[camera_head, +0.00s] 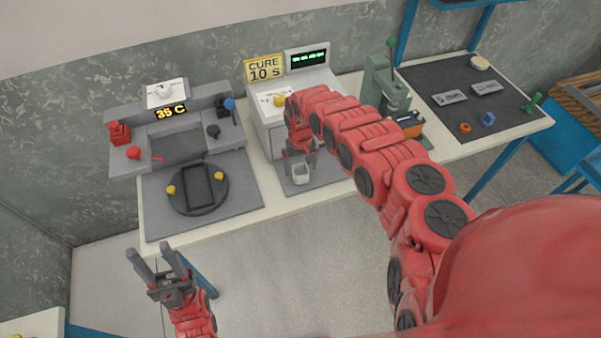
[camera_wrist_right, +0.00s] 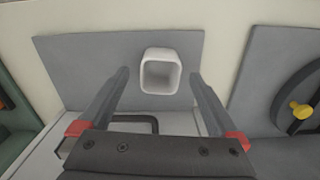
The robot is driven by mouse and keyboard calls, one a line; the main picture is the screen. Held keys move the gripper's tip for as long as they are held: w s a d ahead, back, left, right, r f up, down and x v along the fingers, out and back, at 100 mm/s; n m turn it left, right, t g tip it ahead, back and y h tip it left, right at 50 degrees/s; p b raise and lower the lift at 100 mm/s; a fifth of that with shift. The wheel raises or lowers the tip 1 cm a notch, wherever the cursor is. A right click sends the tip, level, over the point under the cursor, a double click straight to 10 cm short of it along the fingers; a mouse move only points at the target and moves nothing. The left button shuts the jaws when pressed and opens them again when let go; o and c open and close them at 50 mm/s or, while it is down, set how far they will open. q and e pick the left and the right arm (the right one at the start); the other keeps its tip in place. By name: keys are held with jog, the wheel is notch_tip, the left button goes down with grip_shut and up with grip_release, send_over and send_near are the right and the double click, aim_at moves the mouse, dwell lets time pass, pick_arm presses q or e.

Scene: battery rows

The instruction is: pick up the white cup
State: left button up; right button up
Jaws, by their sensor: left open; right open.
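The white cup (camera_head: 300,174) stands on a grey mat in front of the cure machine in the head view. In the right wrist view the white cup (camera_wrist_right: 161,71) shows its square, rounded opening and looks empty. My right gripper (camera_head: 300,158) is open above the cup. In the right wrist view its two fingers (camera_wrist_right: 158,80) lie to either side of the cup with gaps, and I cannot tell how far above it they are. My left gripper (camera_head: 152,254) is open and empty in front of the table's left part, away from the cup.
The grey mat (camera_wrist_right: 80,60) under the cup is otherwise clear. Left of it is a round black fixture (camera_head: 198,189) with yellow knobs. The cure machine (camera_head: 272,103) stands behind the cup. A green press (camera_head: 383,85) and a dark mat (camera_head: 450,78) with small parts are to the right.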

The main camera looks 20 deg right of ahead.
jog(key=shift+a+f, duration=0.2)
jog(key=shift+f, duration=0.35)
jog(key=shift+d+f, duration=0.15)
jog(key=shift+f, duration=0.35)
jog(key=c, duration=1.4)
jog(key=shift+w+r, duration=0.1)
jog(key=shift+c, duration=0.2)
